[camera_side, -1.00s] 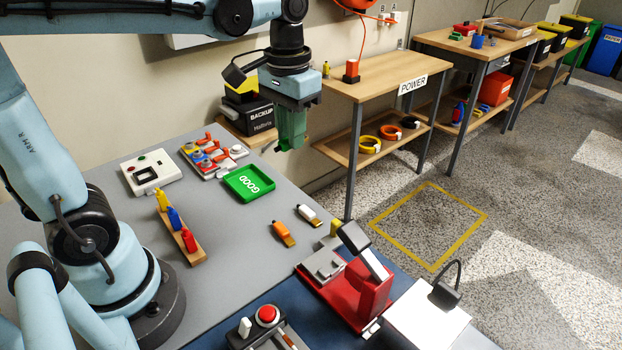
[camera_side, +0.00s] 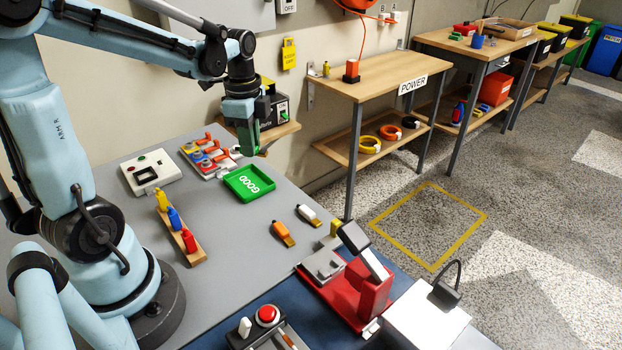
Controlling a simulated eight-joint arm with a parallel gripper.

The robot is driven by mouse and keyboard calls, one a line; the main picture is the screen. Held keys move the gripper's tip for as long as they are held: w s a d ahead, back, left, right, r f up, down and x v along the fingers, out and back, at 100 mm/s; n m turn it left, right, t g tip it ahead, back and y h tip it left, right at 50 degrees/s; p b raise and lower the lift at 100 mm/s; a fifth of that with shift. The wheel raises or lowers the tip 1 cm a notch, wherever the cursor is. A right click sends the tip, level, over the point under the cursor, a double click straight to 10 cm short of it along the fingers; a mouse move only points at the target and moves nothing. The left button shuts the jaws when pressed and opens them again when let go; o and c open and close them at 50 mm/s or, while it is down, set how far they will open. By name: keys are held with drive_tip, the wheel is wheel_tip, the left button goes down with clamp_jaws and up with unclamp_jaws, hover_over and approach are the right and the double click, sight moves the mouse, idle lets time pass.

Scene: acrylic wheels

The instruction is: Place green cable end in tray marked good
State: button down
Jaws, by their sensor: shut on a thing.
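My gripper (camera_side: 246,146) hangs pointing down, above the back edge of the green tray marked GOOD (camera_side: 231,188). It is shut on the green cable end (camera_side: 248,137), which shows only as a small green shape at the jaws, so its exact outline is hard to tell. The tray lies flat on the grey table and looks empty. There is a small gap between my gripper's tip and the tray in the picture.
A panel with coloured connectors (camera_side: 208,158) stands left of the tray. A wooden rack (camera_side: 197,257) holds yellow, blue and red pieces. Orange (camera_side: 283,234) and white (camera_side: 308,215) cable ends lie front right of the tray. A backup box (camera_side: 277,109) stands behind my gripper.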

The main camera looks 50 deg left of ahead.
sight(244, 186)
drive_tip(key=shift+s+a+f+m, duration=0.25)
drive_tip(key=shift+a+f+m, duration=0.25)
drive_tip(key=shift+f, duration=0.95)
drive_tip(key=shift+s+a+f+m, duration=0.3)
drive_tip(key=shift+a+f+m, duration=0.25)
drive_tip(key=shift+f, duration=0.95)
drive_tip(key=shift+s+a+f+m, duration=0.25)
drive_tip(key=shift+a+f+m, duration=0.25)
drive_tip(key=shift+f, duration=0.95)
drive_tip(key=shift+f, duration=0.6)
drive_tip(key=c, duration=1)
unclamp_jaws()
drive_tip(key=shift+r, duration=0.1)
wheel_tip(244, 186, up, 12)
drive_tip(key=d+n+t, duration=0.2)
drive_tip(key=d+n, duration=0.2)
drive_tip(key=d, duration=0.1)
drive_tip(key=d+n+t, duration=0.2)
drive_tip(key=d+n, duration=0.3)
drive_tip(key=d, duration=0.1)
drive_tip(key=s+d+r+n+t, duration=0.1)
drive_tip(key=d+n+t, duration=0.2)
drive_tip(key=d+n, duration=0.1)
drive_tip(key=shift+d+n, duration=0.35)
drive_tip(key=shift+d, duration=0.3)
